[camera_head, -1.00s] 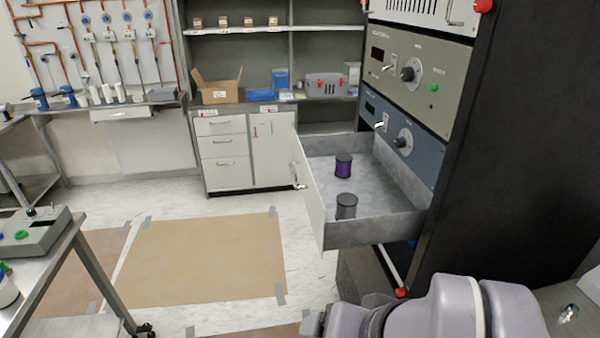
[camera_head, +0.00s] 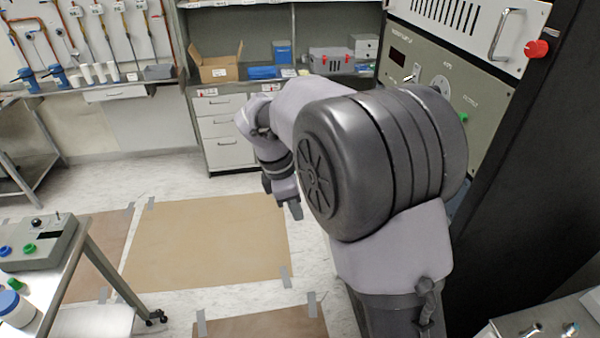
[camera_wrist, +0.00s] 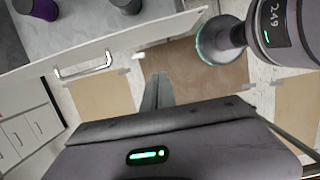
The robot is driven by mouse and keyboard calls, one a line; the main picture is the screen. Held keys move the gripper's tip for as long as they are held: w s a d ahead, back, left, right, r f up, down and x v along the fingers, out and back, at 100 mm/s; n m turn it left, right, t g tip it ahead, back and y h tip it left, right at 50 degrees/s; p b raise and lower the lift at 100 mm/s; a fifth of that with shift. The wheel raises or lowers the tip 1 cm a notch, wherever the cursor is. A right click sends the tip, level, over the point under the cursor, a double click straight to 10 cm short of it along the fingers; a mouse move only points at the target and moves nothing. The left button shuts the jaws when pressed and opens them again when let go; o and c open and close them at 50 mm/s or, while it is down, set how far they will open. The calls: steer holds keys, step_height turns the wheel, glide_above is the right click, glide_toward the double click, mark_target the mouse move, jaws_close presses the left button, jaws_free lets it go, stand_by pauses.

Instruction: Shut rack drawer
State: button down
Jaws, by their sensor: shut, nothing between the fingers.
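The rack drawer shows in the wrist view as a pale front panel (camera_wrist: 115,44) crossing the upper left, with a metal bar handle (camera_wrist: 85,66) on its outer face. Its grey inside is visible, with a purple spool (camera_wrist: 38,8) and a dark spool (camera_wrist: 127,5) in it. My gripper (camera_wrist: 158,82) is shut and empty, on the outer side of the panel, right of the handle and seemingly apart from it. In the head view my gripper (camera_head: 295,208) hangs beyond my arm, which hides the drawer.
The rack (camera_head: 545,150) with its instrument panels (camera_head: 425,75) stands at right. A bench with a control box (camera_head: 40,243) is at lower left. Cabinets (camera_head: 222,132) and shelves stand at the back. Floor with a taped brown sheet (camera_head: 205,240) lies clear between.

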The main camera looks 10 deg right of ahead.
steer(key=d+f+b, duration=0.4)
steer(key=d+f, duration=0.2)
steer(key=f, duration=0.4)
steer(key=shift+d+b, duration=0.25)
steer(key=shift+b, duration=0.15)
steer(key=shift+d, duration=0.15)
steer(key=d+p, duration=1)
steer(key=d, duration=1.1)
steer(key=shift+s+r, duration=0.1)
steer(key=shift+d+p, duration=0.3)
steer(key=shift+d, duration=0.4)
